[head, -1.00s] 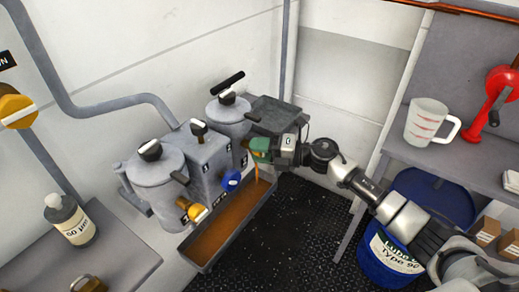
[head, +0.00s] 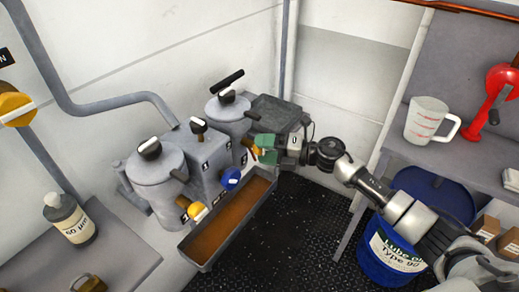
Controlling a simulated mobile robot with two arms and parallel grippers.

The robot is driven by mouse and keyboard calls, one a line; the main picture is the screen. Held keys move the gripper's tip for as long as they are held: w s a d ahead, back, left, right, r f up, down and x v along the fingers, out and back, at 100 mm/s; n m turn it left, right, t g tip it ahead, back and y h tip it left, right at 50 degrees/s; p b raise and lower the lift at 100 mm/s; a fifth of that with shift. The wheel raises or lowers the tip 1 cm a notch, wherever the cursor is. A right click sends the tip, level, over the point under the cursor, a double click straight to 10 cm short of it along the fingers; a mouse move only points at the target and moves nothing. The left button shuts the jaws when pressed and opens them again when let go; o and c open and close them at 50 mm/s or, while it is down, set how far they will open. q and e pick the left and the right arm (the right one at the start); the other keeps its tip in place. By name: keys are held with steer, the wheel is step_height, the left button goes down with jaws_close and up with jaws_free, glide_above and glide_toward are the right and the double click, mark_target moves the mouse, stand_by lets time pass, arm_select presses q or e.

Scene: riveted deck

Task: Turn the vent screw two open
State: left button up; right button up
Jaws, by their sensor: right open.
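A grey twin-pot unit stands by the wall. The right pot (head: 228,113) has a black knob with a white stripe (head: 227,97) on its lid. The left pot's lid has a similar black knob (head: 150,149). A smaller dark knob (head: 198,126) tops the middle block. I cannot read which one is vent screw two. My right gripper (head: 259,150) has green fingers and is open, at the front of the right pot beside a yellow-orange handle (head: 246,149); contact cannot be told. My left gripper is out of view.
A trough (head: 203,265) with brown liquid lies below the pots. A yellow knob (head: 197,211) and a blue knob (head: 230,180) stick out above it. A bottle (head: 68,217) stands at left. A blue drum (head: 388,268) and a bench with a jug (head: 428,121) are at right.

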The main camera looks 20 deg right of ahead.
steer(key=b+v, duration=0.1)
steer(key=v, duration=0.8)
steer(key=shift+d, duration=0.15)
